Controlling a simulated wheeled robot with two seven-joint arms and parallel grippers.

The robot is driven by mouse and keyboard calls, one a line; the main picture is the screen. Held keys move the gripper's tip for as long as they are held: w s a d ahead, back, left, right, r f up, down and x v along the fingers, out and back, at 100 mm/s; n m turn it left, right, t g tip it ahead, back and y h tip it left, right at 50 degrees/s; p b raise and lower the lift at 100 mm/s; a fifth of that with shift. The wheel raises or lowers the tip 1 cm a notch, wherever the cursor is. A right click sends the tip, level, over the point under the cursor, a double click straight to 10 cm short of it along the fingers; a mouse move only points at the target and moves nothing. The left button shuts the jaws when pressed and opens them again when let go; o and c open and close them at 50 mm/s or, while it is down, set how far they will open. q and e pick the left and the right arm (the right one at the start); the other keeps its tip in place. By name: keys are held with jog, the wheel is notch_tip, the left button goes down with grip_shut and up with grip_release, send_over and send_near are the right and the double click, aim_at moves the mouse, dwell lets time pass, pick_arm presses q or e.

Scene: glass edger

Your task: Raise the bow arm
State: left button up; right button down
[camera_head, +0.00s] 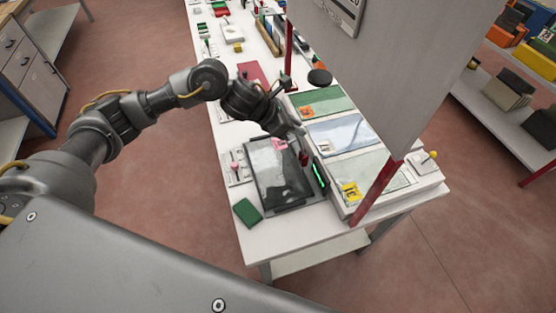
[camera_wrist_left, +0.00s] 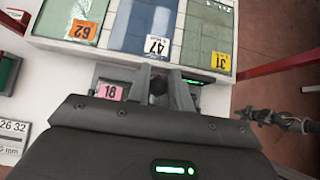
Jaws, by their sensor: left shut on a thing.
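The arm of my left gripper comes in from the left in the head view. The left gripper (camera_head: 298,133) is down by the edger on the white table. In the left wrist view the left gripper (camera_wrist_left: 158,88) is shut on a small dark part, which I take to be the bow arm's grip; the fingers hide most of it. The rest of the bow arm cannot be made out. A dark glass pane (camera_head: 275,180) with a pink tag, number 18 (camera_wrist_left: 108,91), lies beside the gripper.
Three tagged panes lie along the table's right side: green (camera_head: 325,100), blue (camera_head: 342,136) and pale green (camera_head: 380,172). A green-lit display (camera_head: 320,175) stands close to the gripper. A red post (camera_head: 377,190) and a large grey panel (camera_head: 365,70) rise on the right.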

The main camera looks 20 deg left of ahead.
pick_arm(q)
jog(key=shift+w+d+b, duration=0.3)
jog(key=shift+w+d, duration=0.25)
jog(key=shift+d, duration=0.3)
